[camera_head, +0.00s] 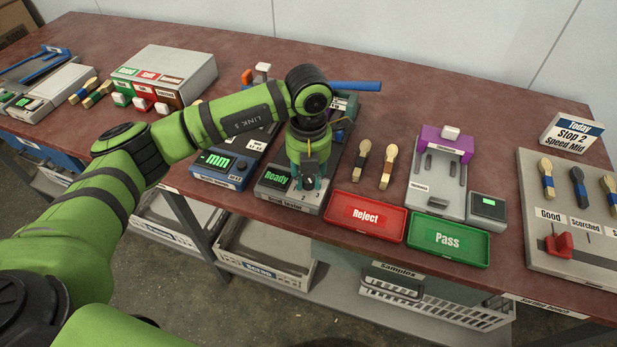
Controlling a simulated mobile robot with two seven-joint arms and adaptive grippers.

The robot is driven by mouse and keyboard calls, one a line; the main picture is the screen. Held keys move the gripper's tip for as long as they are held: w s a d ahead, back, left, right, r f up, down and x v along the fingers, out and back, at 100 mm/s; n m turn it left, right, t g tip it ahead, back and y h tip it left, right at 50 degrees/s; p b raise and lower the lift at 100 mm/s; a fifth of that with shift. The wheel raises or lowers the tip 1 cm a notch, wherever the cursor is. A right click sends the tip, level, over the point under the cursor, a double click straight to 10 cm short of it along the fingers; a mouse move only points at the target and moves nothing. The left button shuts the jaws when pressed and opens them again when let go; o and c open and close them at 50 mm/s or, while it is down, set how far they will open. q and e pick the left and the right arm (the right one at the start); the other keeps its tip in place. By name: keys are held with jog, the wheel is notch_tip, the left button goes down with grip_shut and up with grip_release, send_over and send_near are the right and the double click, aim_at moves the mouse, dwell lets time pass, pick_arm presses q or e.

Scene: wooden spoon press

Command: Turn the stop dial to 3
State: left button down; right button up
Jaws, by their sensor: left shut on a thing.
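My left gripper (308,183) points down at the front of the grey tester (275,200), which has a green "Ready" screen (276,175). Its fingers are shut on the stop dial, at the right of that screen. The dial itself is hidden by the fingers, so its setting cannot be read. A sign (571,134) at the right back reads "Today Stop 2 Speed Mid". My right gripper is not in view.
A red Reject tray (364,231) and green Pass tray (447,254) lie to the right of the tester. Two spoons (374,170) lie behind the Reject tray. A blue device (216,180) with an "mm" screen stands close on the left.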

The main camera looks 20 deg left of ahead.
aim_at(308, 178)
pick_arm(q)
jog(key=shift+n+b, duration=0.4)
jog(key=shift+n, duration=1.2)
jog(key=c, duration=0.9)
grip_release()
jog(key=shift+c, duration=0.2)
jog(key=shift+r, duration=0.1)
notch_tip(308, 178, up, 12)
